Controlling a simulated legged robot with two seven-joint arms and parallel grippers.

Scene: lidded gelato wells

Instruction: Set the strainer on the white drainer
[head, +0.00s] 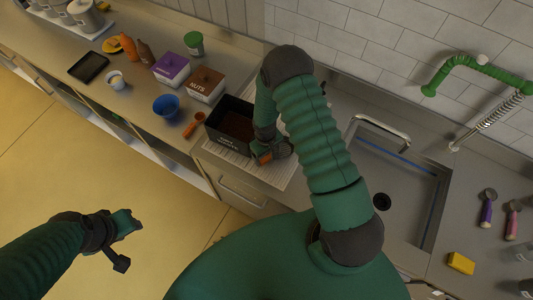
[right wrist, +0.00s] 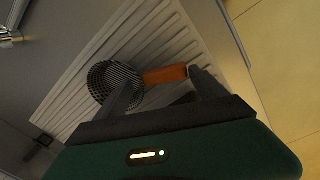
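The strainer shows in the right wrist view as a round dark mesh basket (right wrist: 115,82) with an orange handle (right wrist: 165,75). It appears to lie on the white ridged drainer (right wrist: 160,35), which also shows beside the sink in the head view (head: 283,178). My right gripper (right wrist: 165,88) is over the strainer with its fingers spread, one by the basket and one by the handle's far end. I cannot tell whether either finger touches it. In the head view my right gripper (head: 272,152) hides most of the strainer. My left gripper (head: 125,240) hangs over the floor; its finger opening is unclear.
A black bin (head: 228,142) with brown contents stands against the drainer's left side. A blue bowl (head: 166,106), an orange scoop (head: 193,125) and a NUTS box (head: 205,84) are farther left. The sink (head: 390,190) with its faucet lies to the right.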

